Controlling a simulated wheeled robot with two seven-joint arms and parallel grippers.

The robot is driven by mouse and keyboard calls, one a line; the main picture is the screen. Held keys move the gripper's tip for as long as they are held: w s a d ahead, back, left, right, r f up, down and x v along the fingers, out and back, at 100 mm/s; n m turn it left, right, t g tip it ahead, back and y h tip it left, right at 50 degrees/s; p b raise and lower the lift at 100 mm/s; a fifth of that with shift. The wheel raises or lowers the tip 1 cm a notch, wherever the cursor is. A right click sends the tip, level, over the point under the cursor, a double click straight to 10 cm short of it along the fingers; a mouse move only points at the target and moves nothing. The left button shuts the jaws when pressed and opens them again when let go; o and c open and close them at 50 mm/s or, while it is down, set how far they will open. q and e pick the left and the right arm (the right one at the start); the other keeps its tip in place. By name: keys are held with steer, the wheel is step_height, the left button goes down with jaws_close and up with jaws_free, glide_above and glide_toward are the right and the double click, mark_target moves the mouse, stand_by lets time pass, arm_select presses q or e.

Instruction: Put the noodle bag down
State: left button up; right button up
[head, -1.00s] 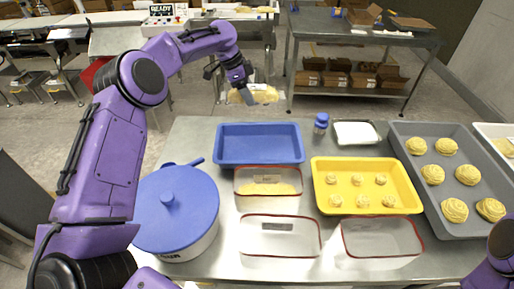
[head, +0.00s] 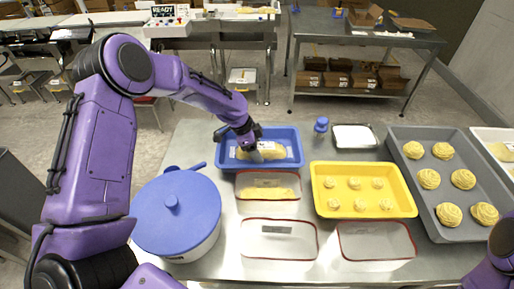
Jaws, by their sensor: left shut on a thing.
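The noodle bag (head: 270,151) is a yellowish pack with a pale label, lying within the blue tray (head: 291,163) at the back of the steel table. My left gripper (head: 256,155) reaches down over the tray and is shut on the bag. The gripper hides part of the bag, and I cannot tell whether the bag touches the tray floor. My right gripper is not in view; only a piece of my right arm shows at the lower right edge.
A blue-lidded pot (head: 175,210) stands at the left. A glass container with yellow contents (head: 268,194) is just in front of the tray. Two empty glass containers, a yellow tray (head: 364,205) and a grey tray (head: 409,184) of noodle nests fill the rest. A blue bottle (head: 321,127) stands behind.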

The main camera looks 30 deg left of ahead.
arm_select(q)
steer(key=shift+w+f, duration=0.1)
steer(key=shift+f, duration=0.1)
steer(key=shift+f, duration=0.2)
steer(key=shift+f+b, duration=0.4)
steer(key=shift+b, duration=0.05)
steer(key=o, duration=1)
steer(key=shift+c, duration=0.2)
steer(key=shift+r, duration=0.1)
